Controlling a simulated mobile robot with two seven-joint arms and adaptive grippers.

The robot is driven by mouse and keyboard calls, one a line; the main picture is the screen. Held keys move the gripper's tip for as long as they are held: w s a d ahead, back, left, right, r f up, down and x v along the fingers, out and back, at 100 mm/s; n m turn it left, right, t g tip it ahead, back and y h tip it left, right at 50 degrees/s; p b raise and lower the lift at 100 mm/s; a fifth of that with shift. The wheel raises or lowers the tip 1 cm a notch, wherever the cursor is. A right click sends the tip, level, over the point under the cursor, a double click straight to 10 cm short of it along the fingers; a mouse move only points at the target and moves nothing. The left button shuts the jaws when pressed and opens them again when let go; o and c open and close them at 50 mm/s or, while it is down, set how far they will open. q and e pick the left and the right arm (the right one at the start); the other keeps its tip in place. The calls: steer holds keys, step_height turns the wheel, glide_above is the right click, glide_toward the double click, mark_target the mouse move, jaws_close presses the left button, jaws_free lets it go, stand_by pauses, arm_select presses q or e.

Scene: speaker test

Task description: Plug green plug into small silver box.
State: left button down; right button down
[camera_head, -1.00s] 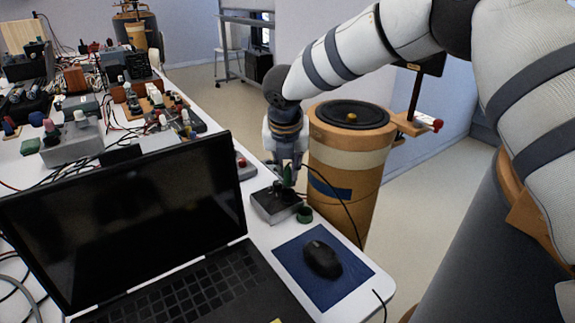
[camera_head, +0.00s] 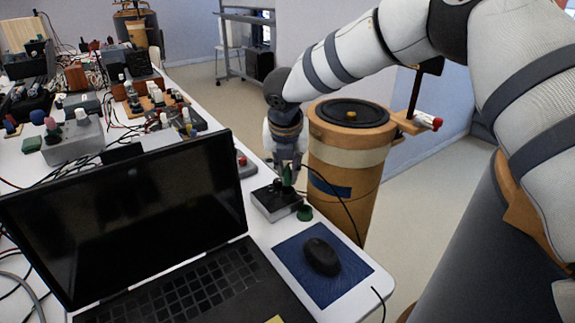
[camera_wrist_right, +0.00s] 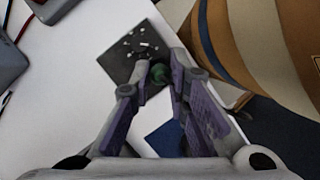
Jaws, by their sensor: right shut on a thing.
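The small silver box (camera_head: 275,203) with a dark top sits on the white table to the right of the laptop. My right gripper (camera_head: 287,178) points down over the box and is shut on the green plug (camera_head: 288,174). In the right wrist view the plug (camera_wrist_right: 159,72) shows between the fingertips, in front of the box's dark face (camera_wrist_right: 128,60). The plug is at or just above the box's top; I cannot tell whether it is seated. A black cable runs from the plug to the right. My left gripper is not in view.
An open laptop (camera_head: 130,215) stands left of the box. A small green round piece (camera_head: 305,212) is beside the box. A black mouse (camera_head: 321,256) lies on a blue pad (camera_head: 298,276). An orange drum (camera_head: 345,175) stands beyond the table edge. Electrical gear crowds the far table.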

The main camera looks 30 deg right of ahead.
steer(key=shift+f, duration=1.15)
steer(key=c, duration=1.1)
jaws_free()
steer(key=shift+o, duration=0.2)
steer(key=shift+r+p, duration=0.4)
steer(key=shift+r, duration=2.2)
steer(key=shift+s+f, duration=0.1)
steer(key=shift+f, duration=0.05)
